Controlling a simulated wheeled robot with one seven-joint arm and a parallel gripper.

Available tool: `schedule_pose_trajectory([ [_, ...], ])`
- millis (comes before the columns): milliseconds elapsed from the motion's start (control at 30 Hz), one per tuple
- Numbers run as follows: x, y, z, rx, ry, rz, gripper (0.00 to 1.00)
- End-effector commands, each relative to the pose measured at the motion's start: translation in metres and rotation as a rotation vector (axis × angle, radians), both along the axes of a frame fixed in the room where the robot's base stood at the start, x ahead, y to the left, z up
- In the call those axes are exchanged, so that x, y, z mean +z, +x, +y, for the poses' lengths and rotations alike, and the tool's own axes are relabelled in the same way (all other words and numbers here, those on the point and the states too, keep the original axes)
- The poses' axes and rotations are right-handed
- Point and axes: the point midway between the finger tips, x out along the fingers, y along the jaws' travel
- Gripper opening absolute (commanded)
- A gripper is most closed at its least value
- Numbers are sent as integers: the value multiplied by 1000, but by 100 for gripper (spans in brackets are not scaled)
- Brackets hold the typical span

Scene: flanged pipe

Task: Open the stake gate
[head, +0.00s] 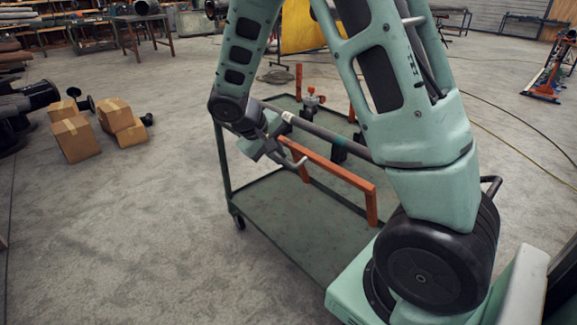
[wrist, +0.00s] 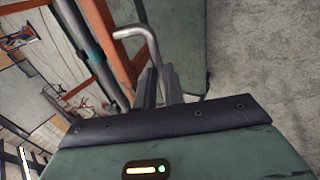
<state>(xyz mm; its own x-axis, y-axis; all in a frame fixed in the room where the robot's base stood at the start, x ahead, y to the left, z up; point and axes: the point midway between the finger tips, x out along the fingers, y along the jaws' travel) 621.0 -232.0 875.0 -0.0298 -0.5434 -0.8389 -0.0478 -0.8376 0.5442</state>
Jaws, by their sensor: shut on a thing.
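The orange stake gate (head: 335,170) stands upright along the near edge of the green cart (head: 260,205), with a top rail and posts. In the wrist view its orange bars (wrist: 108,38) run along the upper left. A grey bent rod (head: 299,161) sits beside the rail at its far left end; it shows as an L-shaped handle (wrist: 134,31) in the wrist view. My gripper (head: 277,147) is at that end of the rail, its fingers (wrist: 160,84) shut on the bent rod's straight part. The grasped part is partly hidden by the fingers.
A grey pipe (head: 325,132) lies behind the rail over dark supports. An orange fitting (head: 312,98) and orange stakes (head: 299,82) stand farther back. Cardboard boxes (head: 75,138) sit on the floor at left. The floor between them and the cart is clear.

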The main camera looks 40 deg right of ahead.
Motion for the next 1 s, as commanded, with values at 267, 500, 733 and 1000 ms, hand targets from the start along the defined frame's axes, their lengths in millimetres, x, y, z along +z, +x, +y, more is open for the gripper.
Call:
schedule_pose_trajectory([
  [267,-39,3,32,8,-216,12,0],
  [500,-70,4,53,6,-424,26,0],
  [733,-94,4,64,2,-581,34,0],
  [1000,-110,5,68,0,-685,39,0],
])
